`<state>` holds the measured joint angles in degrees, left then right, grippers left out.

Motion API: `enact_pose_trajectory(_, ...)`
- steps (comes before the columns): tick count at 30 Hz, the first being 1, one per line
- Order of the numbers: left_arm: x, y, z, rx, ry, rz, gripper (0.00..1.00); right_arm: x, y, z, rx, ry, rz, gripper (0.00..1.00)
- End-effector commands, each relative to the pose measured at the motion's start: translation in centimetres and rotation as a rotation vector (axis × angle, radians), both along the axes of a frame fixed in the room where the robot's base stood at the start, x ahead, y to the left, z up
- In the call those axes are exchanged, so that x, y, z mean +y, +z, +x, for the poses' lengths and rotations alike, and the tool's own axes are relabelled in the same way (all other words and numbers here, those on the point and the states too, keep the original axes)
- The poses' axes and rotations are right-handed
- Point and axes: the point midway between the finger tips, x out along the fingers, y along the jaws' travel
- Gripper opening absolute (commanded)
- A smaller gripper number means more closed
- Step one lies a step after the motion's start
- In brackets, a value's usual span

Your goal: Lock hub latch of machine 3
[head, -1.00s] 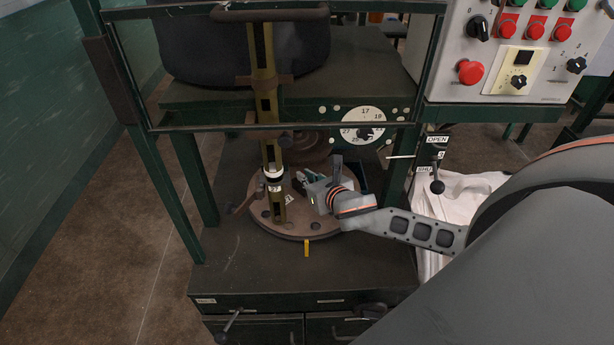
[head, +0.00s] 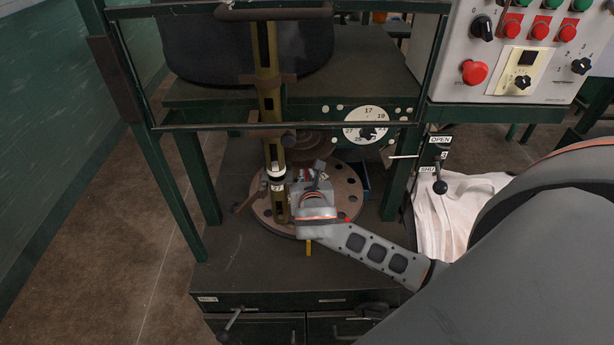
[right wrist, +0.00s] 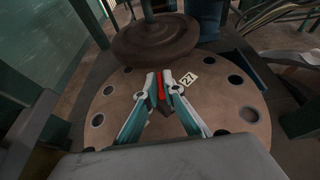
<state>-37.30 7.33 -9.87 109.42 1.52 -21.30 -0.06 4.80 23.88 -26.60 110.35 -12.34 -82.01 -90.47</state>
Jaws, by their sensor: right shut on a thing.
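The round brown hub plate (head: 348,196) with holes around its rim lies flat on the machine's dark lower deck. It also fills much of the right wrist view (right wrist: 235,119). My right gripper (right wrist: 164,80) is low over the plate, its fingers closed on a small red piece (right wrist: 161,91), which seems to be the hub latch. My left gripper is not in view.
An olive upright post (head: 269,105) with a white band stands left of my right gripper. A numbered dial (head: 368,124) is behind. A lever marked OPEN and SHUT (head: 440,186) and a control panel (head: 530,50) are at right.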

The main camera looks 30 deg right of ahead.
Motion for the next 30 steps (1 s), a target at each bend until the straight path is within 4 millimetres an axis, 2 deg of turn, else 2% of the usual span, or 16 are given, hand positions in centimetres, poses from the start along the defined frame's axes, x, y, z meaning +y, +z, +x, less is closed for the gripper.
enact_pose_trajectory(4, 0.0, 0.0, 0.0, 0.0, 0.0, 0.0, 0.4, 0.0, 0.0, 0.0, 0.0, 0.0, 0.0, 0.0)
enact_pose_trajectory(6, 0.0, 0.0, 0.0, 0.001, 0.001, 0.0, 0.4, 0.0, 0.0, 0.0, 0.0, 0.001, 0.0, 0.2)
enact_pose_trajectory(7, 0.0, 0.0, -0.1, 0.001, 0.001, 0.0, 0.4, 0.0, 0.0, 0.0, 0.0, 0.001, 0.0, 0.24)
enact_pose_trajectory(20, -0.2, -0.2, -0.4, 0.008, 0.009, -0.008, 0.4, 0.3, 0.2, -0.5, -0.001, 0.003, 0.001, 0.24)
enact_pose_trajectory(23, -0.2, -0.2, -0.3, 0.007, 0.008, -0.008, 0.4, 0.9, 0.7, -1.5, 0.0, 0.002, 0.002, 0.24)
enact_pose_trajectory(30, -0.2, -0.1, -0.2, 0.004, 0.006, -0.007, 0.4, 3.0, 2.5, -5.5, 0.001, 0.003, 0.004, 0.24)
